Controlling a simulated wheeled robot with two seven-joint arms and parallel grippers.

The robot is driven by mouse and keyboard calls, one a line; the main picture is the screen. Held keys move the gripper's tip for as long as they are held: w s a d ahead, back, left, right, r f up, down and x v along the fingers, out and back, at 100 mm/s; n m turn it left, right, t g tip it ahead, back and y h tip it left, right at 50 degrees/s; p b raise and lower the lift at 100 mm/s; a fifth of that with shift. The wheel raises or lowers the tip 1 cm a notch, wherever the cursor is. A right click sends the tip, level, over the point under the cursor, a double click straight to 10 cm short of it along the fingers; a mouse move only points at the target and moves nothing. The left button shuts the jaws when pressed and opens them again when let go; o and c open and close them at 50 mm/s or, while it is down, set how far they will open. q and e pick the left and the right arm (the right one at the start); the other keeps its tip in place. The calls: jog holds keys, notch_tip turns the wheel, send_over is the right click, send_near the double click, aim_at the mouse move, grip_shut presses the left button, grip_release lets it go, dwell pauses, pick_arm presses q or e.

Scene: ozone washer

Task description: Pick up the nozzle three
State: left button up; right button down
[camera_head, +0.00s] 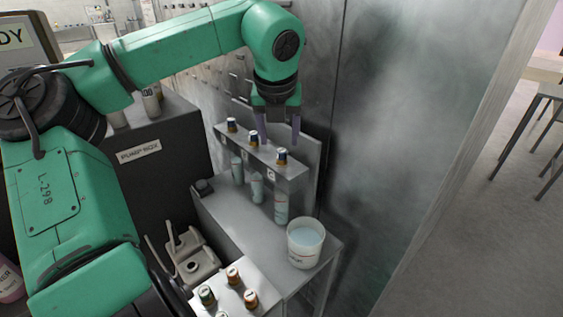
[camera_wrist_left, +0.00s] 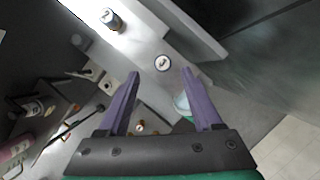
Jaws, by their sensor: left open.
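The rightmost and nearest nozzle (camera_head: 282,156) seems to be nozzle three. In the left wrist view its round white top with a dark mark (camera_wrist_left: 162,63) lies between the fingertips, slightly beyond them. The middle nozzle (camera_head: 253,138) and the far nozzle (camera_head: 232,125) stand to its left. My left gripper (camera_head: 278,138) is open, pointing down above the rack's right end, its purple fingers empty (camera_wrist_left: 160,76). My right gripper is out of view.
Several pale bottles (camera_head: 281,207) stand beneath the rack. A white bucket of liquid (camera_head: 305,245) sits at the table's front right corner. More capped nozzles (camera_head: 233,276) stand on a lower white block. A grey metal wall (camera_head: 385,120) rises close on the right.

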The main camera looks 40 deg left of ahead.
aim_at(282, 150)
pick_arm(q)
jog(key=x, duration=0.3)
jog(key=p+x, duration=0.1)
jog(key=x, duration=0.2)
jog(key=shift+w, duration=0.3)
jog(key=shift+s, duration=0.1)
grip_shut()
notch_tip(282, 150, up, 20)
jog(key=p, duration=0.2)
